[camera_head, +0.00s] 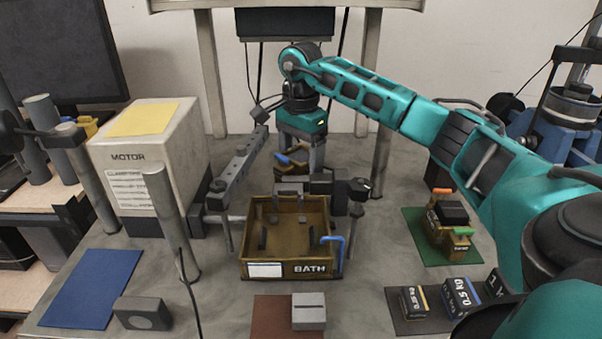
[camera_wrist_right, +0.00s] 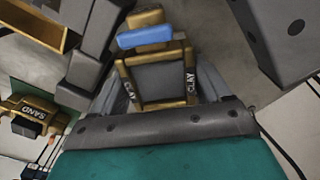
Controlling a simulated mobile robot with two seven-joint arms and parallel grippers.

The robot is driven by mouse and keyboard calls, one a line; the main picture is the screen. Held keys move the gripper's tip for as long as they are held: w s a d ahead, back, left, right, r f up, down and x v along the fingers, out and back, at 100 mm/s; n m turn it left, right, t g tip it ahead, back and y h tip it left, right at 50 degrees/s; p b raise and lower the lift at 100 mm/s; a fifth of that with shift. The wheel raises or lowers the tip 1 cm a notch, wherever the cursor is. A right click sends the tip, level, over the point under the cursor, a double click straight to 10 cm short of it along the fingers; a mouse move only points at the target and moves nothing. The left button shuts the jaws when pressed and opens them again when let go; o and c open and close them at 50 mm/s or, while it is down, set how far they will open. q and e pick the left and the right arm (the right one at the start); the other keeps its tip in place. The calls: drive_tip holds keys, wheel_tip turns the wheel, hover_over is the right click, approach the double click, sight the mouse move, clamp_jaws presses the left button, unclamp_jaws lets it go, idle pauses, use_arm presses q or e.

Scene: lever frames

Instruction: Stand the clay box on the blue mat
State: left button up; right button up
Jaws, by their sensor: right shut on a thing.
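The clay box (camera_wrist_right: 158,82), dark with brass-coloured edges, a blue handle and CLAY labels, sits between the fingers of my right gripper (camera_wrist_right: 160,92) in the wrist view. In the head view my right gripper (camera_head: 299,152) points down behind the bath, shut on the clay box (camera_head: 287,169), which is partly hidden. I cannot tell whether the box touches the table. The blue mat (camera_head: 92,287) lies bare at the front left, far from the gripper. My left gripper is not in view.
The lever beam (camera_head: 242,165) and the BATH tray (camera_head: 290,268) stand between the clay box and the blue mat. The motor housing (camera_head: 140,160) and a grey post (camera_head: 170,220) are nearby. A grey block (camera_head: 142,313) sits beside the mat. The sand box (camera_head: 448,222) is at right.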

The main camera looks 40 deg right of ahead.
wheel_tip(320, 180, down, 4)
drive_tip(key=shift+f, duration=0.1)
idle(0.4)
drive_tip(key=shift+s+a+f+b, duration=0.1)
drive_tip(key=shift+s+f+b, duration=0.1)
drive_tip(key=shift+f+b, duration=0.3)
drive_tip(key=o, duration=1)
drive_tip(key=shift+w+f, duration=0.1)
drive_tip(key=shift+f, duration=0.15)
drive_tip(key=shift+o, duration=0.2)
drive_tip(key=shift+r, duration=0.2)
